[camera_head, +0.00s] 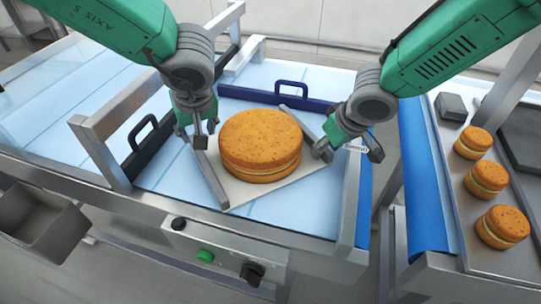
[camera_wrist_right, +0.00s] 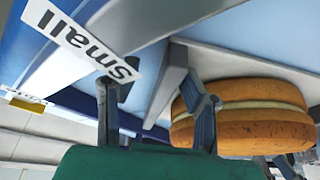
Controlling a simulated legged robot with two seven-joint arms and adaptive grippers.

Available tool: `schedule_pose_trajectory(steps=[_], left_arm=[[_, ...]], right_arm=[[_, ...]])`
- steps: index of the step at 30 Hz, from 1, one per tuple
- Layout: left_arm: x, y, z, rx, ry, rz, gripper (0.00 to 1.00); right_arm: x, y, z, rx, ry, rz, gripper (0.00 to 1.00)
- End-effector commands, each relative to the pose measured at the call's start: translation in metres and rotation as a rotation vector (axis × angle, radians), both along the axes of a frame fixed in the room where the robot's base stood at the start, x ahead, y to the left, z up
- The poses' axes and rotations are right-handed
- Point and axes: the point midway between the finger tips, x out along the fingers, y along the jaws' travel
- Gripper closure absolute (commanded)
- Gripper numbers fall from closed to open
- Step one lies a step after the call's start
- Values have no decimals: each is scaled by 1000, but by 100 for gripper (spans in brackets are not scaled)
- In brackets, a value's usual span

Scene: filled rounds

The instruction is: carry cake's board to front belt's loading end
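The round orange-brown cake (camera_head: 261,142), two layers with a pale filling, sits on a thin light board (camera_head: 240,192) with grey rails along its left and right sides. The board lies on the pale blue belt (camera_head: 165,178). My left gripper (camera_head: 198,130) is at the board's left rail; I cannot tell whether it grips it. My right gripper (camera_head: 345,150) is at the right rail. In the right wrist view its fingers (camera_wrist_right: 157,115) stand apart, with the grey rail between or just behind them and the cake (camera_wrist_right: 245,118) beside the right finger.
A dark blue bar with a handle (camera_head: 291,90) lies behind the cake, a black one (camera_head: 143,140) to its left. Metal frames (camera_head: 105,150) border the belt. At right are a blue belt edge (camera_head: 422,180) and a tray (camera_head: 470,235) with three small cakes. A "small" label (camera_wrist_right: 82,38) is near my right gripper.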

Motion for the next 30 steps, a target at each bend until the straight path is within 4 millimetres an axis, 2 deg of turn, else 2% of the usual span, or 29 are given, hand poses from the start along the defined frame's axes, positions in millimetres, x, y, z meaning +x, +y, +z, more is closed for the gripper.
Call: schedule_pose_trajectory(steps=[1,6,11,14,25,30], left_arm=[[-3,-1,11,-2,-1,0,63],[-11,-6,36,-3,0,1,63],[-16,-8,46,-2,2,0,63],[-17,-9,48,0,2,0,63],[-17,-10,48,0,2,0,63],[-16,-9,48,-1,3,0,63]], right_arm=[[0,1,0,0,0,0,63],[0,2,0,-1,1,1,63],[0,2,1,-2,0,1,63],[-1,0,8,0,-1,0,63],[-25,-18,76,4,-3,-2,63],[-33,-23,99,3,-2,-1,63]])
